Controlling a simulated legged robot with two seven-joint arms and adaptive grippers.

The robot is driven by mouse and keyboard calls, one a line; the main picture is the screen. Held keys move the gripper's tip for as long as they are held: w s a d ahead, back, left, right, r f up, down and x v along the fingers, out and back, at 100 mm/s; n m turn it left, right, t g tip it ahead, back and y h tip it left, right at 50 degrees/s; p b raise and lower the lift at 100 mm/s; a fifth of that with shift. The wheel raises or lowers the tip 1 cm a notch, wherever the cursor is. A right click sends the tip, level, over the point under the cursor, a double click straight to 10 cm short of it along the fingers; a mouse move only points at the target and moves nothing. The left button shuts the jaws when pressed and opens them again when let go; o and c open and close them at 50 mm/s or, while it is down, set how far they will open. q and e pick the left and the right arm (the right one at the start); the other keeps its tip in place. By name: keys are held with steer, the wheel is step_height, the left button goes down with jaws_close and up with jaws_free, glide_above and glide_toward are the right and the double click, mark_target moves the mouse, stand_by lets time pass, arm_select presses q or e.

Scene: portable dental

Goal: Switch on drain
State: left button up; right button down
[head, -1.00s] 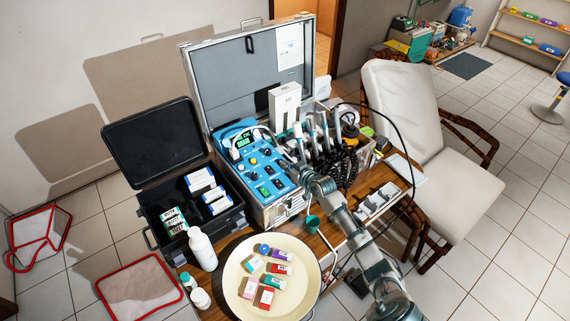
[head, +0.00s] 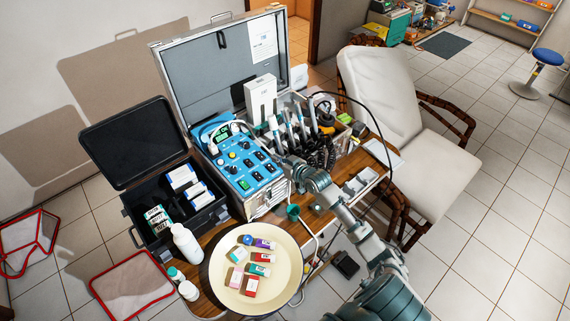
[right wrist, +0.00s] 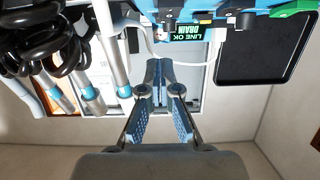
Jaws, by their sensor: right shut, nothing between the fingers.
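The blue control panel (head: 238,176) sits in the open metal case on the table, with black switches (head: 259,156), knobs and small green displays. Its labels are too small to read in the head view. The drain switch itself cannot be singled out. My right gripper (head: 280,159) is by the panel's right side, near the handpieces. In the right wrist view its fingers (right wrist: 160,84) are shut and empty. Contact with the panel cannot be told. My left gripper is not in view.
Handpieces (head: 290,128) with coiled black hoses stand right of the panel, close to my gripper. A white box (head: 261,98) stands behind. A black case (head: 140,145) is at the left. A round cream tray (head: 283,279) with small boxes and a white bottle (head: 187,243) are in front.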

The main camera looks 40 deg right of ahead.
steer(key=v, duration=0.2)
steer(key=shift+s+a+f, duration=0.15)
steer(key=shift+s+a, duration=0.05)
steer(key=shift+s, duration=0.25)
steer(key=shift+s+a+r, duration=0.2)
steer(key=shift+s+a, duration=0.05)
steer(key=shift+s, duration=0.25)
steer(key=shift+d, duration=0.15)
steer(key=shift+d+f, duration=0.1)
steer(key=shift+d, duration=0.1)
